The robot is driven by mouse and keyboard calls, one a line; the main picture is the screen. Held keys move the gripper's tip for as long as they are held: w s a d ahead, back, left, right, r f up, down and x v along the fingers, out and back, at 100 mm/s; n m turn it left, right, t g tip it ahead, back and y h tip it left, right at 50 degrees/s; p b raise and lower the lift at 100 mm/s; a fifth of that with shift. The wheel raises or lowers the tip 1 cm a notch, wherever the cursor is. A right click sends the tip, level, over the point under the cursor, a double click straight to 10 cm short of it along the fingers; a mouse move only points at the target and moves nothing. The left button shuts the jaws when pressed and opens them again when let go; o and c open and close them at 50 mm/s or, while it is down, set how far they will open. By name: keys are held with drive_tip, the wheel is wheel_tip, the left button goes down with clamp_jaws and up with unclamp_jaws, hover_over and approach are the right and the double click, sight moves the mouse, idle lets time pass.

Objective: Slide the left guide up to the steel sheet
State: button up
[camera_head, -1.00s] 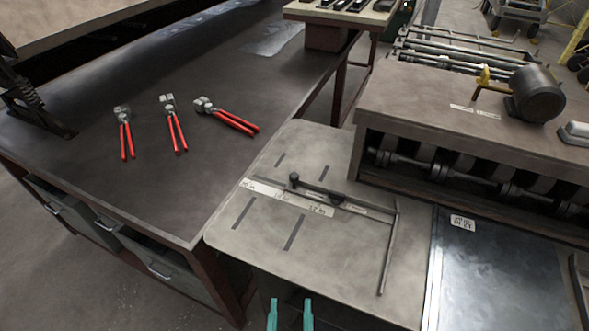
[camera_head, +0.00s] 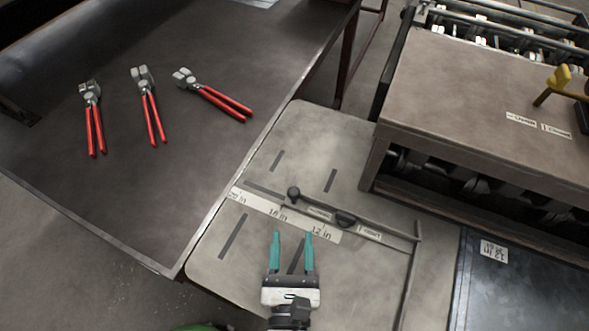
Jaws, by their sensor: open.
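My gripper (camera_head: 293,236) has teal fingers, spread apart and empty. It appears over the table, left of the rail and just below the ruler strip in the picture. Its height above the table is hard to tell.
A white ruler strip (camera_head: 270,208) marked in inches runs across the table, which has several dark slots. The roller machine housing (camera_head: 480,110) stands behind the sheet. A dark workbench (camera_head: 190,45) at left holds three red-handled pliers (camera_head: 148,105).

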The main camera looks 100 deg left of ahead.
sight(295, 190)
drive_tip(key=a+p, duration=0.1)
drive_tip(key=a, duration=0.6)
drive_tip(key=s+a+p, duration=0.1)
drive_tip(key=a, duration=0.3)
drive_tip(key=shift+a+p, duration=0.35)
drive_tip(key=shift+c, duration=0.4)
drive_tip(key=c, duration=0.8)
drive_tip(key=shift+w+r, duration=0.1)
drive_tip(key=shift+r, duration=0.05)
clamp_jaws()
